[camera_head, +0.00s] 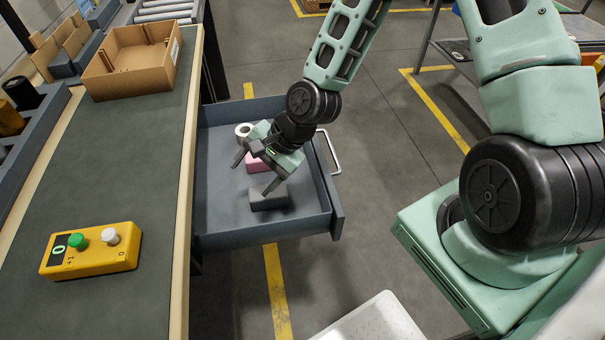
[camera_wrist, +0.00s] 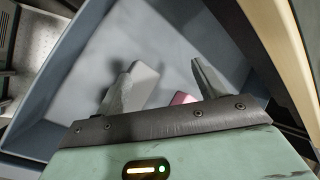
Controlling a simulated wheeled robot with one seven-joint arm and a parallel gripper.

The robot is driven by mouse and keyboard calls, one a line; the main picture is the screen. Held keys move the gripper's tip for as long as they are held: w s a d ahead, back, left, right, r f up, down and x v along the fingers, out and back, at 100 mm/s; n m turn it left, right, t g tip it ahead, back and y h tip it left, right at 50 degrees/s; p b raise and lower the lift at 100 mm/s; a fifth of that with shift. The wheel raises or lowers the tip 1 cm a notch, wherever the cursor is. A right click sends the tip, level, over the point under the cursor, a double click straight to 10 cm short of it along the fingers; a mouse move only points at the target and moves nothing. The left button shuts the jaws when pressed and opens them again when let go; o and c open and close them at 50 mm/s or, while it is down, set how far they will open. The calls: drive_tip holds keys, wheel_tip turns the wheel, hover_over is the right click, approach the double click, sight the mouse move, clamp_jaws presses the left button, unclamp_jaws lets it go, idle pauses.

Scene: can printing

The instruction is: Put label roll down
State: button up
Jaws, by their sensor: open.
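The label roll (camera_head: 244,130), white with a dark hole, shows in the head view near the back left of the open grey drawer (camera_head: 220,219), partly behind my gripper. My gripper (camera_head: 254,174) hangs over the drawer, tilted, with its fingers apart and nothing visibly held between them. In the wrist view my gripper (camera_wrist: 161,66) also has spread fingers. A pink block (camera_head: 257,164) lies below it, and its edge shows in the wrist view (camera_wrist: 183,98). A grey block (camera_head: 268,199) lies nearer the drawer's front. The roll cannot be made out in the wrist view.
A worktable (camera_head: 120,190) on the left carries a yellow button box (camera_head: 92,262) and an open cardboard box (camera_head: 135,77). Drawer floor is clear at the front left and right.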

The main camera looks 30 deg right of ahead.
drive_tip(key=s+d+r+n+g+h, duration=0.1)
drive_tip(key=s+r+n+h, duration=0.5)
drive_tip(key=s+r+n, duration=1.2)
drive_tip(key=shift+s+n+g, duration=0.4)
drive_tip(key=shift+g, duration=0.4)
